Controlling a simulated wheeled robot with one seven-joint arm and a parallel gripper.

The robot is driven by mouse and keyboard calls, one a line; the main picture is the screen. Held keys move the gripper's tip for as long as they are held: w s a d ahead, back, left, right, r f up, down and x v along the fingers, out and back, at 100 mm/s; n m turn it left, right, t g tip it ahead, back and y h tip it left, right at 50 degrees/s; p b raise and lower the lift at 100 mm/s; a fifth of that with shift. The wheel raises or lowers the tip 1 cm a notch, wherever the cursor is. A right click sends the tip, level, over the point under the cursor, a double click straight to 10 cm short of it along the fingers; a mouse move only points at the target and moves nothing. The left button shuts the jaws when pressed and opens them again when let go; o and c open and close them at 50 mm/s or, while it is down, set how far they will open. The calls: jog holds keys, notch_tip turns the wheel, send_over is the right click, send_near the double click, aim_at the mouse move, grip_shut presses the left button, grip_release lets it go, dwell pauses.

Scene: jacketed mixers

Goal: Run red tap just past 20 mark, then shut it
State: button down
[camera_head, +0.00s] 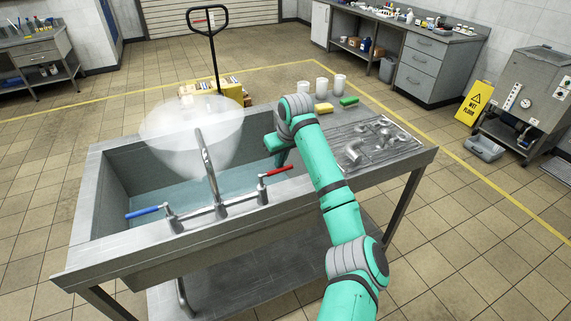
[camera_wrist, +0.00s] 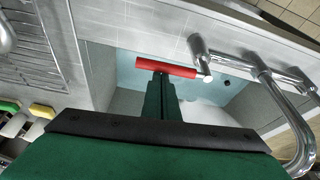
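The red tap lever (camera_head: 278,172) points right from its chrome post on the sink's front ledge. It also shows in the wrist view (camera_wrist: 165,68), lying across my fingertips. My gripper (camera_wrist: 162,77) has its fingers together, with tips at the lever's edge; I cannot tell whether they touch. In the head view it hangs beside the lever, partly behind my arm. The steel sink (camera_head: 110,205) holds bluish water (camera_head: 170,193). A curved chrome spout (camera_head: 209,165) stands between the red lever and the blue lever (camera_head: 142,212). I cannot make out a 20 mark or any flow.
Right of the sink are a drainboard (camera_head: 400,152) with metal parts, white cups (camera_head: 321,85), a yellow sponge (camera_head: 323,107) and a green one (camera_head: 348,101). A machine with dials (camera_head: 530,85) stands far right.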

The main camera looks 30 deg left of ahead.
jog(key=shift+w+d, duration=0.2)
jog(key=shift+d, duration=0.05)
notch_tip(320, 180, up, 10)
jog(key=shift+w+a, duration=0.2)
dwell(0.9)
jog(key=shift+s+a, duration=0.1)
dwell(0.7)
